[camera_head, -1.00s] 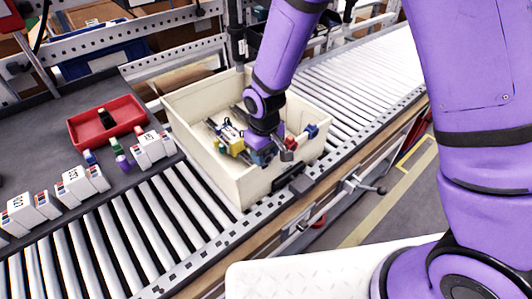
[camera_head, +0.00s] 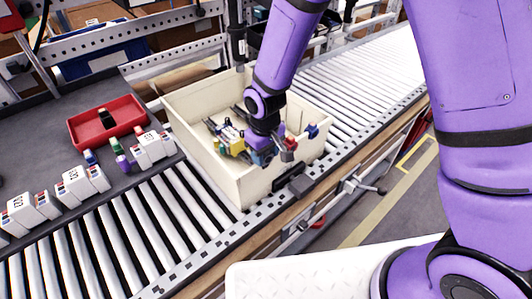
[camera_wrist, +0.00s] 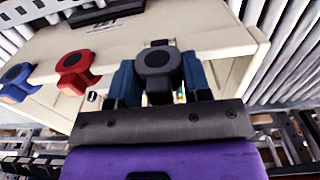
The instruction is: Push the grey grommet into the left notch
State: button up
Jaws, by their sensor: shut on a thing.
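The grey grommet (camera_wrist: 157,62) is round with a dark centre and sits between the two blue fingers of my gripper (camera_wrist: 158,80) in the wrist view. My gripper is shut on it, at the rim of a cream bin (camera_wrist: 205,42). A red grommet (camera_wrist: 76,66) and a blue grommet (camera_wrist: 16,78) sit on the same rim, in a row to the left in that view. In the head view my gripper (camera_head: 264,153) is at the bin's near right wall. The left notch is hidden by the gripper, so I cannot tell how deep the grey grommet sits.
The bin (camera_head: 222,168) stands on a roller conveyor (camera_head: 118,235) and holds several coloured parts, partly hidden by my arm. A red tray (camera_head: 82,133) and white boxes (camera_head: 80,184) stand on the dark table to the left. A black clip (camera_head: 297,185) is on the bin's front.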

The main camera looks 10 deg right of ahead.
jog(key=shift+s+d+f+g, duration=0.15)
jog(key=shift+s+d+f, duration=0.2)
jog(key=shift+s+f, duration=0.3)
jog(key=shift+s+d+f+g, duration=0.15)
jog(key=shift+s+d+f, duration=0.15)
jog(key=shift+s+f, duration=0.3)
jog(key=shift+w+f, duration=0.1)
jog(key=o, duration=0.9)
jog(key=shift+w+a+r, duration=0.2)
jog(key=shift+w+r, duration=0.1)
jog(key=shift+r, duration=0.3)
jog(key=shift+o, duration=1)
jog(key=shift+t, duration=0.4)
jog(key=r, duration=0.4)
jog(key=w+r, duration=0.1)
jog(key=r, duration=0.7)
jog(key=shift+w+a+r, duration=0.15)
jog(key=shift+w+a, duration=0.1)
jog(key=shift+a, duration=0.15)
jog(key=shift+f, duration=0.3)
jog(key=c, duration=0.9)
jog(key=shift+a+f, duration=0.1)
jog(key=shift+f, duration=0.45)
grip_shut()
jog(key=shift+f, duration=2.9)
